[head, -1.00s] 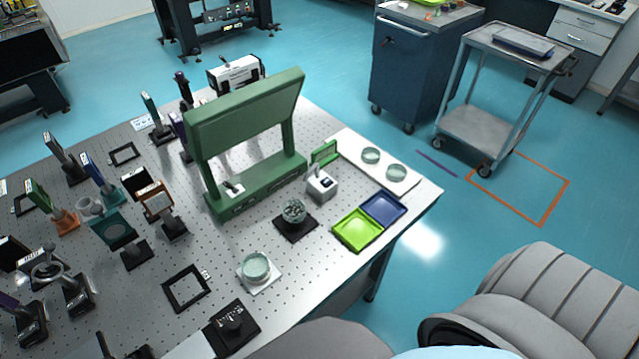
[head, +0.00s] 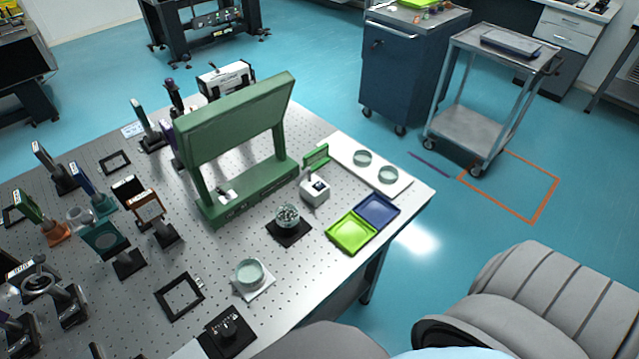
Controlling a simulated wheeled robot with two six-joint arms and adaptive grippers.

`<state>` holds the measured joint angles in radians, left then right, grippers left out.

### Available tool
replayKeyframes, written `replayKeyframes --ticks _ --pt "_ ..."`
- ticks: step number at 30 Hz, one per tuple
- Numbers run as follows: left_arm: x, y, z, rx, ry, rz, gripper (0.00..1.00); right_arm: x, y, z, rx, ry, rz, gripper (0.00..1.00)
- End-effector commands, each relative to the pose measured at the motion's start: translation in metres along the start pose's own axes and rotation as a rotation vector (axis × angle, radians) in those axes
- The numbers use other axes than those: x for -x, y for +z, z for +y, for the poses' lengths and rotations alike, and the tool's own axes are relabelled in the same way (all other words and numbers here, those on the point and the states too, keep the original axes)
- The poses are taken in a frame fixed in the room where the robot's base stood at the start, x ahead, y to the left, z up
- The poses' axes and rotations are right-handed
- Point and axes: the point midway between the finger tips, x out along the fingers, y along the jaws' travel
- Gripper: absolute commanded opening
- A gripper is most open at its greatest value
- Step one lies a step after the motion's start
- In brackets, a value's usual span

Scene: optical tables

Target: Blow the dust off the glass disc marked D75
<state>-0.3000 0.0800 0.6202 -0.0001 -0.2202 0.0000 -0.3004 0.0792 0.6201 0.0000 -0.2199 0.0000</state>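Several glass discs lie on the perforated optical table (head: 235,245). One disc (head: 249,271) rests on a white square pad near the front edge. Two more, a rear disc (head: 362,158) and a front disc (head: 388,175), lie on a white strip at the table's right corner. A round glass piece with speckled contents (head: 288,215) sits on a black square pad. I cannot read any D75 marking, and dust is too small to tell. No blower can be made out for sure. Neither of my grippers is in view.
A green frame (head: 235,125) stands tall mid-table. Lime (head: 351,235) and blue (head: 378,208) trays lie at the right edge. Optics on posts crowd the left.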

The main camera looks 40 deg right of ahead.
Motion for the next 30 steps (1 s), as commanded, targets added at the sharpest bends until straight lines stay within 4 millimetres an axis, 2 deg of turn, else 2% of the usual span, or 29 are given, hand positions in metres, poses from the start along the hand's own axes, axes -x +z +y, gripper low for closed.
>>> replayKeyframes --ticks 1,4,30 --pt "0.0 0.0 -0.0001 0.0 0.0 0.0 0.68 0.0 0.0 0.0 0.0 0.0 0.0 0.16" --pt "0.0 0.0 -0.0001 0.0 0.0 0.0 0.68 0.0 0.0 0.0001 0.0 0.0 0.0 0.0" --pt "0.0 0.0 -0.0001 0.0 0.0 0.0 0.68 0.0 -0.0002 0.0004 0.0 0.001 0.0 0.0"
